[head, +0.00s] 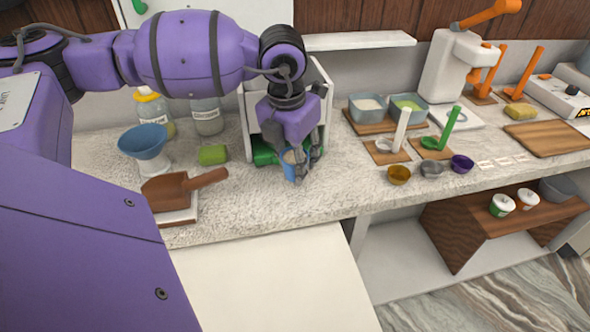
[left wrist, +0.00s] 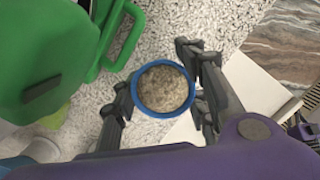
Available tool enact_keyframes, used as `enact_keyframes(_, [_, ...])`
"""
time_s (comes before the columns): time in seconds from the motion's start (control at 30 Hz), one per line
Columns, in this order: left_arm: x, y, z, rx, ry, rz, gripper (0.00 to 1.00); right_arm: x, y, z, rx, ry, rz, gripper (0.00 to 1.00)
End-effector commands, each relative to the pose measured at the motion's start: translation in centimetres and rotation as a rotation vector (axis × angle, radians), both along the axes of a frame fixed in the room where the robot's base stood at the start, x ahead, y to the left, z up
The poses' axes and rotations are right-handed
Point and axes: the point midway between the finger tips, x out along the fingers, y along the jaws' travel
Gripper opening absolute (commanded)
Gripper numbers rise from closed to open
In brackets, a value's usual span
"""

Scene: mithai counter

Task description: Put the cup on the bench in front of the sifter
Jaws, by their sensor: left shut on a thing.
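A blue cup (head: 290,166) stands at the front part of the bench, upright, with a pale grainy filling that shows from above in the left wrist view (left wrist: 163,90). My left gripper (head: 297,163) is shut on the cup, its fingers on both sides of it. I cannot tell whether the cup's base touches the bench. A green item with a loop handle (left wrist: 45,60), which looks like the sifter, is just beside the cup; in the head view its green part (head: 263,155) is mostly hidden behind my gripper and sits by a white frame. My right gripper is not in view.
The speckled bench (head: 350,185) is clear just right of the cup. To the right are small bowls (head: 399,175) and wooden boards. The bench's front edge is close.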

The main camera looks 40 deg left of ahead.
Motion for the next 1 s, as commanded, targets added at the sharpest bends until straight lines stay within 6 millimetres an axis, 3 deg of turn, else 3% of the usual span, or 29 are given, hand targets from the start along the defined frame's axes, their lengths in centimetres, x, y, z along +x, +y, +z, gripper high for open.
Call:
enact_keyframes(0.2, [0.2, -0.1, -3.1, -0.001, 0.003, 0.0, 0.11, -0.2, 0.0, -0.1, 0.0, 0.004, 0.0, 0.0])
enact_keyframes(0.6, [0.2, 0.0, -3.9, -0.001, 0.001, 0.001, 0.11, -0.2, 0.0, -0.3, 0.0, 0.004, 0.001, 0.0])
enact_keyframes(0.63, [0.2, 0.0, -3.8, -0.001, 0.001, 0.001, 0.41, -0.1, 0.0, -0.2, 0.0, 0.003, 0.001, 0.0])
enact_keyframes(0.7, [0.2, 0.0, -3.7, -0.001, 0.001, 0.001, 0.49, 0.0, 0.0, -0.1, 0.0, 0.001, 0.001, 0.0])
enact_keyframes(1.0, [0.2, 0.0, -3.6, -0.001, 0.0, 0.001, 0.49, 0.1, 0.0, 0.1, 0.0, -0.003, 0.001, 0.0])
